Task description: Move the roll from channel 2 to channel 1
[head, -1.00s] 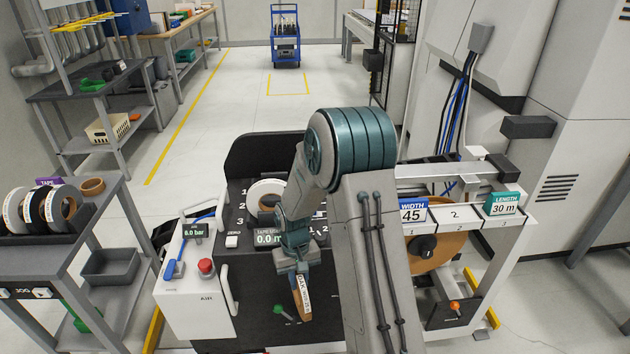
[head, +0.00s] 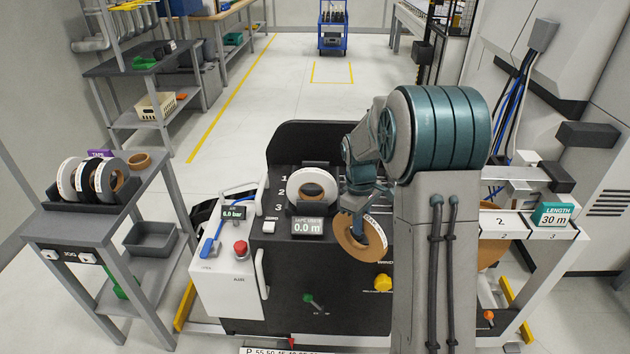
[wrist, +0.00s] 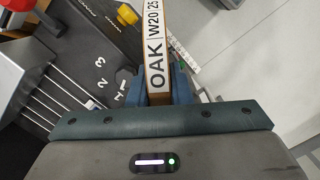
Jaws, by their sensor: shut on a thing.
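My gripper (head: 357,203) is shut on the rim of a roll (head: 352,252) with a brown core and a white outer edge. The roll hangs below the fingers, in front of the machine's dark panel. In the wrist view the roll (wrist: 155,45) is edge-on between the fingers (wrist: 158,88), labelled OAK, W20, 25. The machine's dark top (head: 290,148) has channel numbers 1, 2 and 3 printed on its left. Another white roll (head: 303,176) stands upright there in a dark holder. I cannot tell which channel it occupies.
A meter display (head: 308,227) reads 0.0 m. A grey stand (head: 60,213) at left holds several rolls. My arm hides the right part of the machine.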

